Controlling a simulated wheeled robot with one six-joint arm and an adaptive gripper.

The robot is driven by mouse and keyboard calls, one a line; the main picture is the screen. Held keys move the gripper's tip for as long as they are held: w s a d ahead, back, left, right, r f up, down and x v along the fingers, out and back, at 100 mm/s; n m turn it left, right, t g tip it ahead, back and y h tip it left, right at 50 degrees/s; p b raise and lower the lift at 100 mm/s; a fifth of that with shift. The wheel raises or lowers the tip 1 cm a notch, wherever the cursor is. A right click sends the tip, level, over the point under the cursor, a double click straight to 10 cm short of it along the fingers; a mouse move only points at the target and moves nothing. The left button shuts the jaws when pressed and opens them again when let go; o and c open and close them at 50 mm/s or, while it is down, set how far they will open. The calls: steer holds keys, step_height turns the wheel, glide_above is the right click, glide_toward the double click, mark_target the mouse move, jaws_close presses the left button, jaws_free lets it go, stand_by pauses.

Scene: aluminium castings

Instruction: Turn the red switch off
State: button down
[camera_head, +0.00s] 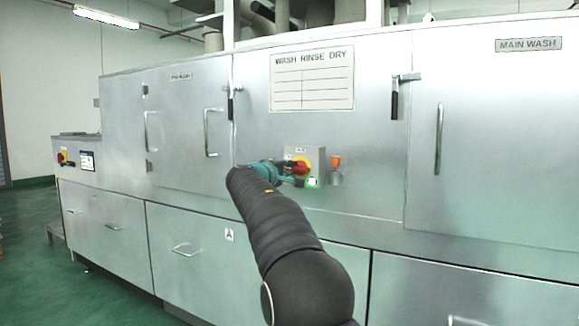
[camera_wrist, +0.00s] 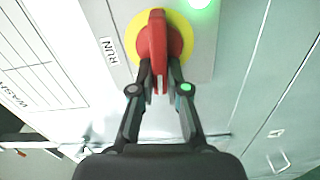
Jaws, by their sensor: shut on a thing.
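The red switch (camera_head: 301,165) is a red rotary handle on a yellow round plate, mounted on a grey box on the front of the steel washing machine. In the wrist view the red switch (camera_wrist: 157,36) shows at the top, with its handle along the picture's vertical and a "RUN" label beside the yellow plate. My gripper (camera_wrist: 160,80) is shut on the lower end of the red handle, with one finger on each side. In the head view my gripper (camera_head: 287,174) reaches the switch from the left, and my arm hides part of the panel below.
A lit green lamp (camera_head: 313,182) sits on the box just below the switch; it also shows in the wrist view (camera_wrist: 199,3). An orange button (camera_head: 336,161) is to the right. Door handles (camera_head: 211,132) stick out nearby. Another red-and-yellow switch (camera_head: 63,158) is at the far left.

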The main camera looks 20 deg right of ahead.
steer(key=shift+n, duration=0.6)
steer(key=c, duration=1.2)
jaws_free()
steer(key=shift+f, duration=0.1)
steer(key=shift+o, duration=0.2)
steer(key=shift+a, duration=0.1)
steer(key=v, duration=1.1)
steer(key=shift+s+a, duration=0.25)
steer(key=shift+a, duration=0.1)
